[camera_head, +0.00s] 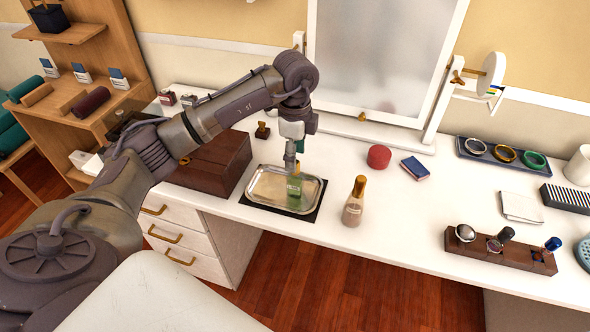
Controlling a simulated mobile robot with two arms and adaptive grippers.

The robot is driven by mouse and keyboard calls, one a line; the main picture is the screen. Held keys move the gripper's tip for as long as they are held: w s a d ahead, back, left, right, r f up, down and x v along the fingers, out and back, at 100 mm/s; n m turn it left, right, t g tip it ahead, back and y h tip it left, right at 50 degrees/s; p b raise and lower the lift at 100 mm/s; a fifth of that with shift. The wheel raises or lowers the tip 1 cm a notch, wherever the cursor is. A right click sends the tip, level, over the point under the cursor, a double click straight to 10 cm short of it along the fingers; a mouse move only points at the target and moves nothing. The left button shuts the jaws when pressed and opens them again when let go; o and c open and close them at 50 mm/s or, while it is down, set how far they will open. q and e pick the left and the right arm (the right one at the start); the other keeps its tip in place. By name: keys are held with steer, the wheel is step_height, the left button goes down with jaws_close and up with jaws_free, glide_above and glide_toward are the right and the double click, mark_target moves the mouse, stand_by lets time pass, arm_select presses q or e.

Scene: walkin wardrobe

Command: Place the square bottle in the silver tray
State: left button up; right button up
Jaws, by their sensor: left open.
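The silver tray (262,196) lies on a dark mat on the white dresser top. A green square bottle (295,187) stands at the right part of the tray, within its rim. My left gripper (291,163) is open and points down just above the bottle. Its fingers are small and partly merge with the bottle top, so I cannot tell whether they touch it. My right gripper is not in view.
A gold-capped bottle (353,202) stands close right of the tray. A brown box (212,162) is to the left. A red round box (379,156) and blue booklet (415,168) lie behind right. A wooden holder (488,251) stands further right. The mirror (380,60) is behind.

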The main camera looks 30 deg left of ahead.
arm_select(q)
step_height(320, 180, up, 5)
steer(key=shift+f, duration=0.1)
steer(key=shift+s, duration=0.1)
stand_by(0.6)
